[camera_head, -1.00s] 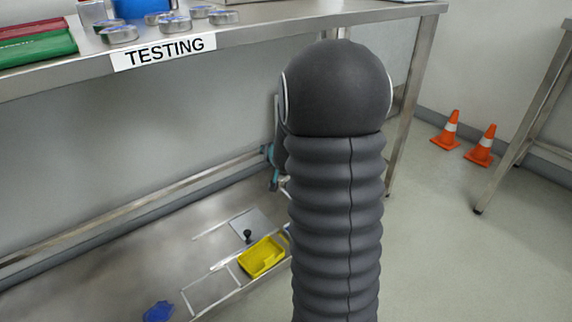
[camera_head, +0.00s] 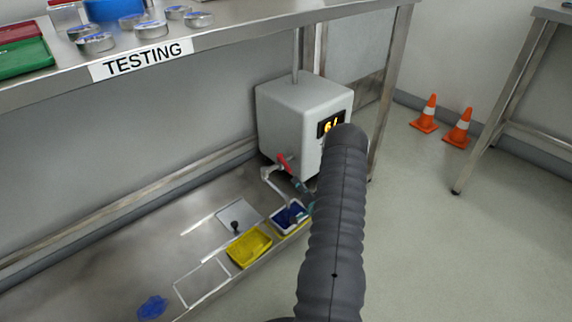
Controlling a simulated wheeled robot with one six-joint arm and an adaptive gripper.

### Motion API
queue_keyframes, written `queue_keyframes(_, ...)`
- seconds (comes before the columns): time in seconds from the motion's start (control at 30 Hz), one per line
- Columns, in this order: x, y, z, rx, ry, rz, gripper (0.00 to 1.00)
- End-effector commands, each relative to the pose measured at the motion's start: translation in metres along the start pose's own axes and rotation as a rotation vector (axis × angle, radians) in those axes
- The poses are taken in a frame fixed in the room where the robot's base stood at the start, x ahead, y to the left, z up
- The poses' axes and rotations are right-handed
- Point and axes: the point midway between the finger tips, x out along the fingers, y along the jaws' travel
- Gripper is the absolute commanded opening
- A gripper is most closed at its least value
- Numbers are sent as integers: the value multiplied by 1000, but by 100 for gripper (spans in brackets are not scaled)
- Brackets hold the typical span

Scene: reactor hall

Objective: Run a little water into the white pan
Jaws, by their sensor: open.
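A grey box-shaped water heater (camera_head: 290,108) with a lit yellow display stands on the lower steel shelf. A tap with a red handle (camera_head: 284,164) comes out of its front, with a pale bent spout (camera_head: 268,175) below. A small white-rimmed tray, dark blue inside, (camera_head: 278,225) sits at the shelf's front edge beneath the tap. I cannot tell whether it is the white pan. My gripper (camera_head: 300,212), dark with teal tips, is open low beside this tray, partly hidden by my arm. Whether it touches the tray cannot be told.
A yellow tray (camera_head: 249,246) and a grey plate with a black knob (camera_head: 224,216) lie left of the blue-lined tray. A white outlined rectangle (camera_head: 202,264) is empty. A blue cloth-like item (camera_head: 152,307) lies farther left. The TESTING bench (camera_head: 225,32) overhangs the shelf. Orange cones (camera_head: 458,133) stand right.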

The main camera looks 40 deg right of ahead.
Motion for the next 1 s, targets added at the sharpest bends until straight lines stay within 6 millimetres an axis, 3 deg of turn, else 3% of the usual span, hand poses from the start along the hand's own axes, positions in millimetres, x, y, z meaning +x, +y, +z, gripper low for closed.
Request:
queue_keyframes(0.13, 1, 4, 1, 16, 8, -12, 43)
queue_keyframes(0.27, 15, 4, 1, 15, 9, -14, 43)
queue_keyframes(0.7, 95, 3, 1, 14, 9, -13, 43)
queue_keyframes(1.0, 129, 3, 0, 15, 9, -10, 43)
